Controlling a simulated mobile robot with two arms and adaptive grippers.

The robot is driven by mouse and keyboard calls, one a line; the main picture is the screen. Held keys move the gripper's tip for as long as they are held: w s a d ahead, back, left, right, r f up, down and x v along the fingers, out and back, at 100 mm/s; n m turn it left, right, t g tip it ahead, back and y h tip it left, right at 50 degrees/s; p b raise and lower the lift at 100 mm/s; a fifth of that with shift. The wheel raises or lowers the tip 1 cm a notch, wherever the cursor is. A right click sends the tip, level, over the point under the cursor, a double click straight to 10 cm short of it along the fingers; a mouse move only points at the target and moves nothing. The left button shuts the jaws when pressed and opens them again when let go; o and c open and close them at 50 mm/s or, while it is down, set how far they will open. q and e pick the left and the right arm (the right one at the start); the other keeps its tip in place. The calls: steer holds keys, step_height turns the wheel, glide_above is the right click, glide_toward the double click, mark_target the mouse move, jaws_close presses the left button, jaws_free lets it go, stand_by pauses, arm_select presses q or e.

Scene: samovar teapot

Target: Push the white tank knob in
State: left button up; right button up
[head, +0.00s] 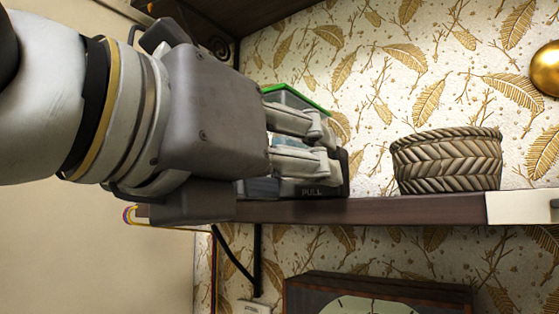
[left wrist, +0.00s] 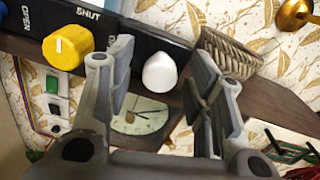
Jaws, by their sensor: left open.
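The white knob (left wrist: 160,73) shows in the left wrist view on the front of a dark panel (left wrist: 165,37), standing out from it. My left gripper (left wrist: 163,62) is open, with one finger on each side of the knob in that view. I see no clear contact between fingers and knob. In the head view my left gripper (head: 325,148) reaches from the left across the dark box (head: 335,185) marked PULL, hiding much of it. The white knob cannot be made out in the head view. My right gripper is in neither view.
A yellow knob (left wrist: 68,47) sits left of the white one, near OPEN and SHUT lettering. A woven basket (head: 447,160) stands on the wooden shelf (head: 400,209), right of the box. A clock (head: 375,304) is below. A green-rimmed clear container (head: 292,97) is behind my fingers.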

arm_select(q)
steer(key=v, duration=1.2)
steer(key=shift+w, duration=0.1)
